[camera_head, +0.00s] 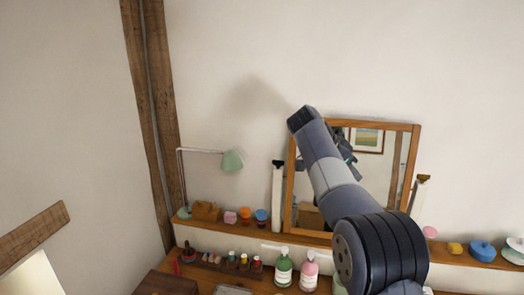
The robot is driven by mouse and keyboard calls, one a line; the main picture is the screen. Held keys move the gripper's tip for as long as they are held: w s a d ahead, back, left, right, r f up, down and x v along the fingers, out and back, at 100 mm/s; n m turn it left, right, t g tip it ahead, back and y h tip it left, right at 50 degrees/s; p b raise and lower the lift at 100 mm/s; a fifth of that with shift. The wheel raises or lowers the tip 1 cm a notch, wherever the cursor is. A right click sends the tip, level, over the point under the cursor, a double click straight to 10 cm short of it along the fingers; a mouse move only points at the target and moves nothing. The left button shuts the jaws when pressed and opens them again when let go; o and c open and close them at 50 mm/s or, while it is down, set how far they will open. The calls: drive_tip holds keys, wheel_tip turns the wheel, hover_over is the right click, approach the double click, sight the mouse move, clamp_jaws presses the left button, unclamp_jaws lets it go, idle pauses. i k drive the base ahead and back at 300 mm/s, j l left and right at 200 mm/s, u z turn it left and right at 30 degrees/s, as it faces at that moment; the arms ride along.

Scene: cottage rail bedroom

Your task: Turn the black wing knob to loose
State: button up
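A black knob (277,163) sits at the top of the pale post left of the framed mirror (416,140); it looks like the black wing knob, but its wings are too small to make out. A brown knob (424,178) tops the matching right post. My arm rises from the lower right and crosses the mirror. Dark parts show beside the arm against the glass; I cannot tell whether they are my gripper or a reflection. No fingertips can be made out, and nothing visibly touches the black knob.
A green lamp (232,160) stands left of the mirror. Small coloured pots line the wooden shelf (300,235). A green bottle (283,268) and a pink bottle (309,272) stand below, in front. The wall above the left post is clear.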

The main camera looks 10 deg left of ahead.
sight(277, 163)
drive_tip(key=i+j+z, duration=0.15)
drive_tip(key=j, duration=0.55)
drive_tip(key=i+j+z, duration=0.1)
drive_tip(key=j, duration=0.65)
drive_tip(key=i+j+z, duration=0.15)
drive_tip(key=j, duration=0.6)
drive_tip(key=l, duration=0.5)
